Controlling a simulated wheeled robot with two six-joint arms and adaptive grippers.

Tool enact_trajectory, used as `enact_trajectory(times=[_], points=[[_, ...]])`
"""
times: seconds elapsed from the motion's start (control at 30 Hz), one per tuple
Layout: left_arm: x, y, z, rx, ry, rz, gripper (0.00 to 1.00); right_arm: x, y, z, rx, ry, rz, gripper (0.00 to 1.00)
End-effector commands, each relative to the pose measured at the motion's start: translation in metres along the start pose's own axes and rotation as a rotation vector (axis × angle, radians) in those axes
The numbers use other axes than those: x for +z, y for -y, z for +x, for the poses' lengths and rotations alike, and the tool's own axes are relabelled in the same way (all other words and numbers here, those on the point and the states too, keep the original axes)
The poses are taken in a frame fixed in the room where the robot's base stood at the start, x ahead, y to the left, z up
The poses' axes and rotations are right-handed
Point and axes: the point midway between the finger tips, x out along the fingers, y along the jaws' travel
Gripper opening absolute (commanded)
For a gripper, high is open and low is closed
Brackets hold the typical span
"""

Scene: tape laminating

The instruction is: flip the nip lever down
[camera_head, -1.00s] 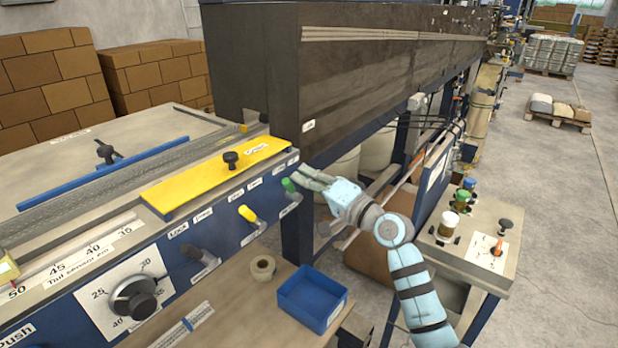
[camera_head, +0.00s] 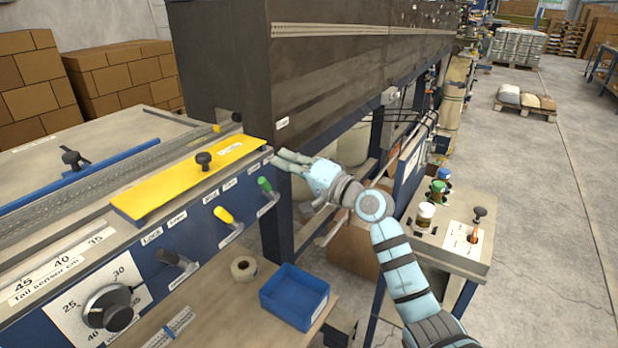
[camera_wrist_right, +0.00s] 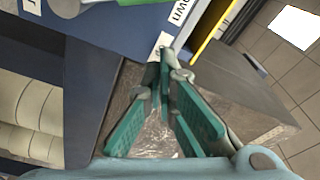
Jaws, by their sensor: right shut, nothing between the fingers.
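A row of levers sits on the blue front panel: a green one (camera_head: 265,184), a yellow one (camera_head: 224,215) and a dark grey one (camera_head: 173,259). Their labels are too small to tell which is the nip lever. The green and yellow levers tilt up to the left. My right gripper (camera_head: 282,158) is shut and empty, just above and to the right of the green lever, apart from it. In the right wrist view its fingertips (camera_wrist_right: 168,58) meet near a white label, with a green piece (camera_wrist_right: 148,14) at the top edge. My left gripper is out of view.
A yellow plate with a black knob (camera_head: 203,161) lies above the levers. A tape roll (camera_head: 243,268) and a blue bin (camera_head: 295,296) stand on the shelf below. The dark machine housing (camera_head: 330,80) rises behind the gripper. A control stand (camera_head: 462,235) is at the right.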

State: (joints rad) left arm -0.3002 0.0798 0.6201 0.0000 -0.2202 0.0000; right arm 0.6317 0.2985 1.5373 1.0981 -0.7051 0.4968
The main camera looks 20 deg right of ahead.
Motion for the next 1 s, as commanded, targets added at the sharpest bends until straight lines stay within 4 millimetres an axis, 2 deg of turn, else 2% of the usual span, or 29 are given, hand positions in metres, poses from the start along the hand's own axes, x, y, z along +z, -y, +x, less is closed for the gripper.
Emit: enact_trajectory(times=[0.03, 0.3, 0.43, 0.6, 1.0], points=[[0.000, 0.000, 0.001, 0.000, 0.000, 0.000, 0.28, -0.005, -0.002, -0.008, 0.004, -0.003, -0.004, 0.00], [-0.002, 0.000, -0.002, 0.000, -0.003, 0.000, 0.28, -0.002, -0.002, -0.071, 0.003, 0.003, -0.005, 0.00], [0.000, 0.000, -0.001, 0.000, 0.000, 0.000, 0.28, -0.001, -0.002, -0.089, 0.002, 0.003, -0.002, 0.00], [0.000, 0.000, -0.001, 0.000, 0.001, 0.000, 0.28, -0.002, -0.001, -0.099, 0.001, 0.002, 0.000, 0.00], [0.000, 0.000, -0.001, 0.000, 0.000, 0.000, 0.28, -0.002, -0.001, -0.099, 0.000, 0.001, 0.000, 0.00]])
